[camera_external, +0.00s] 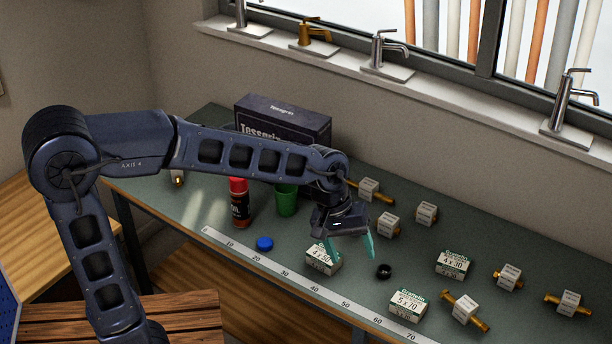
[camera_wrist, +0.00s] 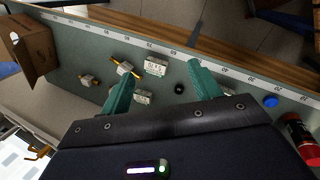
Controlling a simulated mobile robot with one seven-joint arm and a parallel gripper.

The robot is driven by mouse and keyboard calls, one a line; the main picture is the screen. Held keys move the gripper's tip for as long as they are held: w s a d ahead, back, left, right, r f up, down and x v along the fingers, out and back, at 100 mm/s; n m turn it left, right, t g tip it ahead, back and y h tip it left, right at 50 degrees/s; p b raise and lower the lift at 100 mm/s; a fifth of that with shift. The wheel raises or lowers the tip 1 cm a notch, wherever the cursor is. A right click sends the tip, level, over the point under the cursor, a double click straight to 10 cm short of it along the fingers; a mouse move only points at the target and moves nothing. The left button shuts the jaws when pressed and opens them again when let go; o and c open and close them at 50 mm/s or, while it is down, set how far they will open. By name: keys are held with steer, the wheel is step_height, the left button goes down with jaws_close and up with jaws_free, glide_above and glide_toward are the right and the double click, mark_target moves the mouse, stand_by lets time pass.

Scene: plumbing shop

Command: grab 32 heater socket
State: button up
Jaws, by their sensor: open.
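A small black round piece (camera_external: 384,271) with a hollow top sits on the green bench; it may be the heater socket, but I read no 32 on it. In the wrist view the black piece (camera_wrist: 179,88) shows between my two fingers. My gripper (camera_external: 354,263) is open and empty, its teal fingers pointing down above the bench, just left of the black piece in the external view. In the wrist view my gripper (camera_wrist: 162,70) has its fingers spread wide. Several brass fittings with white labels, such as one (camera_external: 466,309), lie to the right; their print is too small to read.
A white-green screw box (camera_external: 323,260) lies close to the left finger; others (camera_external: 453,263) (camera_external: 407,304) lie to the right. A blue cap (camera_external: 264,244), red can (camera_external: 239,203), green cup (camera_external: 286,200) and large dark box (camera_external: 283,121) stand left. A ruler strip (camera_external: 300,279) runs along the front edge.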

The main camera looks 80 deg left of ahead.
steer(key=w+a+f+n, duration=0.8)
steer(key=w+a+f, duration=0.15)
steer(key=a, duration=0.25)
steer(key=n+h, duration=0.1)
steer(key=n, duration=0.5)
glide_toward(385, 269)
steer(key=x, duration=0.3)
steer(key=shift+w+a, duration=0.15)
steer(key=shift+s+x, duration=0.1)
steer(key=shift+x, duration=1.3)
steer(key=shift+s+x, duration=0.15)
steer(key=shift+x, duration=1.2)
steer(key=c, duration=1.1)
